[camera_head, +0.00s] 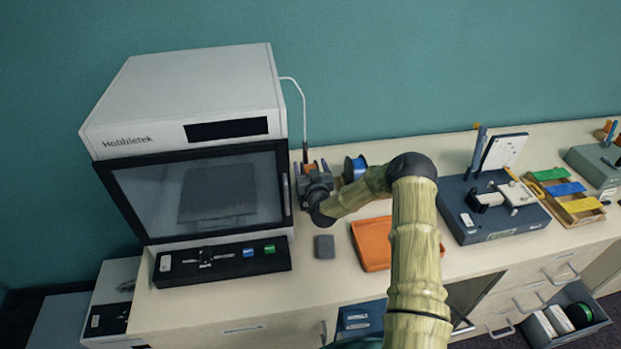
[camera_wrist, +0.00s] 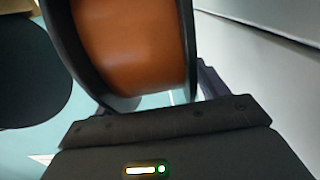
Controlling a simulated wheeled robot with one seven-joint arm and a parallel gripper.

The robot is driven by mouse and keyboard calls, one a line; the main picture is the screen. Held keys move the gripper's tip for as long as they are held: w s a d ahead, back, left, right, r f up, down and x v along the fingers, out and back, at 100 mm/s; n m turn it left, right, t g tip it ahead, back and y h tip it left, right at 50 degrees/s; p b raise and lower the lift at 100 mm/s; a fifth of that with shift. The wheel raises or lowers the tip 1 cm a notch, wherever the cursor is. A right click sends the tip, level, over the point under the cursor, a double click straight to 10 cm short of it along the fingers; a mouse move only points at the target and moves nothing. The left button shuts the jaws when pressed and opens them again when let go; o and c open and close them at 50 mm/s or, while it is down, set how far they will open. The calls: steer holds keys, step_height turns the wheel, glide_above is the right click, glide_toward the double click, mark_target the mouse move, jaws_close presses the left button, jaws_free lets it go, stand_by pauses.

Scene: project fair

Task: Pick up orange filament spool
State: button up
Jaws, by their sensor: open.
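The orange filament spool (camera_wrist: 130,45), orange winding between black flanges, fills the upper middle of the wrist view, very close in front of my gripper (camera_wrist: 160,112). In the head view my gripper (camera_head: 316,182) is at the back of the counter, just right of the printer, and hides most of the spool there. My gripper is open. The fingertips are mostly out of sight, so I cannot tell whether they touch the spool.
A large white printer (camera_head: 185,90) stands close on the left. A blue spool (camera_head: 356,166) is just right of my gripper. An orange tray (camera_head: 372,243) and a small grey block (camera_head: 324,246) lie in front. A dark machine (camera_head: 490,208) stands farther right.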

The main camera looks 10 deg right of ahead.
stand_by(0.3)
steer(key=shift+a, duration=0.1)
jaws_close()
steer(key=shift+r, duration=0.15)
steer(key=shift+r, duration=0.25)
step_height(320, 180, up, 9)
steer(key=b, duration=0.2)
steer(key=shift+r+b, duration=0.2)
steer(key=shift+b, duration=0.2)
